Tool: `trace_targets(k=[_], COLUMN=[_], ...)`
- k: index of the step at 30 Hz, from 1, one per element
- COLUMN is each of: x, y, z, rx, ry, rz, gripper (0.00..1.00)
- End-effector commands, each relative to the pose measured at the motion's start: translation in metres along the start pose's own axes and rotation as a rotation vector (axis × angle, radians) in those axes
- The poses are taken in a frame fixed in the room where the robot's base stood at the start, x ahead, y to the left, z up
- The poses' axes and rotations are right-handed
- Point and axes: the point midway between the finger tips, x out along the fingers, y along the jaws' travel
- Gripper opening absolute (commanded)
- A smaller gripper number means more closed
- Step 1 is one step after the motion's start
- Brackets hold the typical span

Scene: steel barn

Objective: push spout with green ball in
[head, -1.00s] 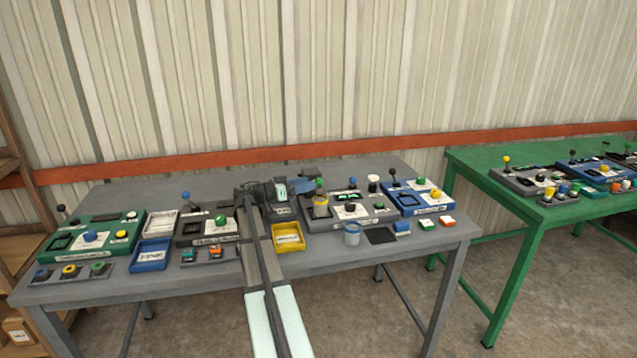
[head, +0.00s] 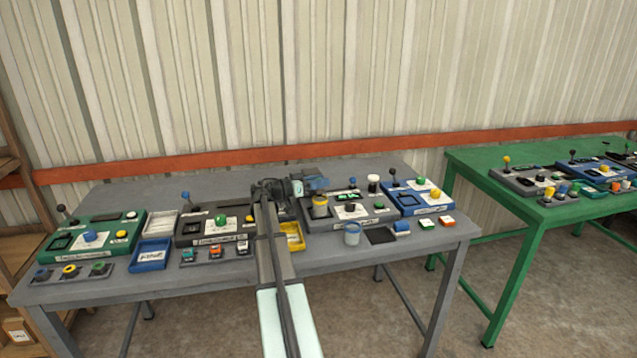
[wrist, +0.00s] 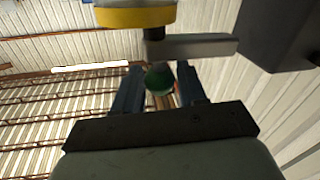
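A grey and dark machine panel (head: 377,215) on the grey table carries a cup with a yellow band (head: 320,208) at its left end. My gripper (head: 318,184) is just above and behind this cup, its blue fingers pointing right. The green ball is hidden behind the fingers in the head view. In the wrist view the green ball (wrist: 158,80) shows between my two fingers (wrist: 160,88), which stand apart with narrow gaps beside it. A grey spout bar (wrist: 195,47) and a yellow-banded round part (wrist: 135,14) are just beyond. Contact cannot be told.
A blue panel (head: 412,202) with a black lever stands to the right, a dark panel (head: 200,236) with a green knob to the left. A green table (head: 490,190) is further right.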

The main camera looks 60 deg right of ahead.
Motion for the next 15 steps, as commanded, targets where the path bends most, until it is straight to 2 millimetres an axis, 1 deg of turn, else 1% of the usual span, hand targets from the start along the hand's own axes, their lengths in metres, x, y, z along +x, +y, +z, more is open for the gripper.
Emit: trace_targets(k=[1, 2, 12, 15], x=[-0.0001, -0.0001, -0.0001, -0.0002], y=[0.0001, 0.0001, 0.0001, 0.0000], z=[0.0000, 0.0000, 0.0000, 0.0000], rx=[0.000, 0.000, 0.000, 0.000], ry=[0.000, 0.000, 0.000, 0.000], rz=[0.000, 0.000, 0.000, 0.000], gripper=[0.36, 0.33, 0.00, 0.00])
